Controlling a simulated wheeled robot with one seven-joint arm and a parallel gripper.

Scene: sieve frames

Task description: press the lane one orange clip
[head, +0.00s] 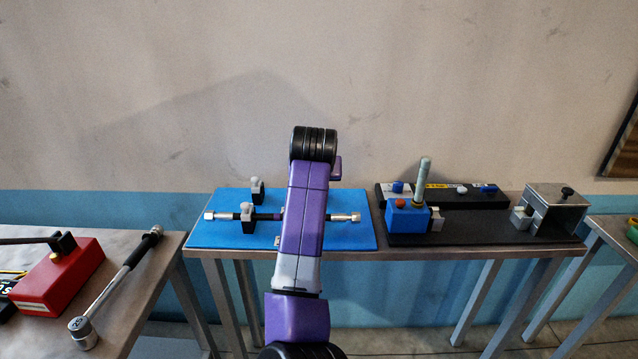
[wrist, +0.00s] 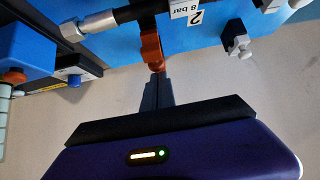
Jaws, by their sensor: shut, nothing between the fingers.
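An orange clip (wrist: 151,48) stands at the blue board in the wrist view, beside the dark pipe (wrist: 135,12). My gripper (wrist: 158,76) is shut and empty, with its fingertips right at the clip's lower end in the picture. I cannot tell whether they touch. A white label (wrist: 187,10) reading "2" and "8 bar" is close by; I cannot tell from it which lane the clip belongs to. In the head view my arm covers the middle of the blue board (head: 215,233) and hides the clip and the gripper.
Black holders with grey knobs (head: 247,217) (head: 257,190) stand on the board's left. The pipe's metal end (head: 345,217) shows to the right of my arm. A blue box with a pale lever (head: 407,215) stands farther right. A red box (head: 62,277) lies on the left table.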

